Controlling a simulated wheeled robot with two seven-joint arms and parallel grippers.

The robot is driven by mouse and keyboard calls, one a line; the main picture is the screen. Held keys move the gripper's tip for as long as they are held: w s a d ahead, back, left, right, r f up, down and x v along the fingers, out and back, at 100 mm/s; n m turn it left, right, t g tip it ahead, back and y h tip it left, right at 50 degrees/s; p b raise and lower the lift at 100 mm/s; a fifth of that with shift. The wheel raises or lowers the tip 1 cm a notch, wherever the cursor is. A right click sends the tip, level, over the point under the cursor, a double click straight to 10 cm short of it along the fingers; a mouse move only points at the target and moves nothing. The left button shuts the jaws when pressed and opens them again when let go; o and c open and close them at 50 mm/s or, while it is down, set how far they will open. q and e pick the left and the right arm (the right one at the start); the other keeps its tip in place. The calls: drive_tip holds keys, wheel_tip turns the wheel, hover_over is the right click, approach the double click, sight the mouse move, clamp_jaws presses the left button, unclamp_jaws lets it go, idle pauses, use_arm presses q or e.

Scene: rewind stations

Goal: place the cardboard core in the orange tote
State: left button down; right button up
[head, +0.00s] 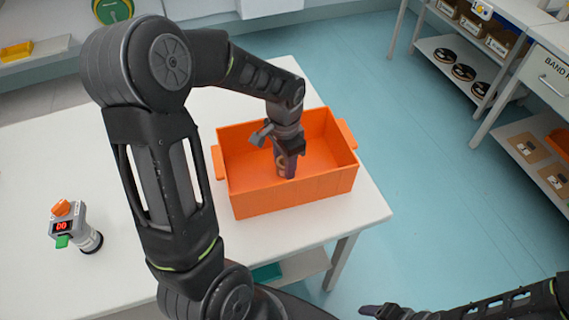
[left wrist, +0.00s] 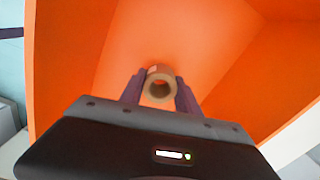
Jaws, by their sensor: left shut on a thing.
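The orange tote (head: 290,195) stands on the white table near its right corner. My left gripper (head: 286,172) reaches down inside the tote's walls. In the left wrist view its fingers (left wrist: 160,95) are shut on the cardboard core (left wrist: 160,84), a small tan ring with its hole facing the camera. The orange tote (left wrist: 110,40) fills the background there. In the head view the core is mostly hidden by the fingers. I cannot tell whether it touches the tote floor. My right arm shows at the lower right; its gripper (head: 380,311) is only partly in view.
A grey device (head: 75,228) with a red display and an orange knob stands on the white table (head: 120,130) at left. A shelf unit with dark rolls (head: 463,72) and boxes stands at the upper right. The blue floor between is clear.

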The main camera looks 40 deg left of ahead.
use_arm(q)
drive_tip(key=shift+f, duration=0.35)
drive_tip(key=shift+f, duration=0.15)
drive_tip(key=c, duration=0.9)
unclamp_jaws()
wheel_tip(320, 180, up, 12)
drive_tip(key=shift+r, duration=0.2)
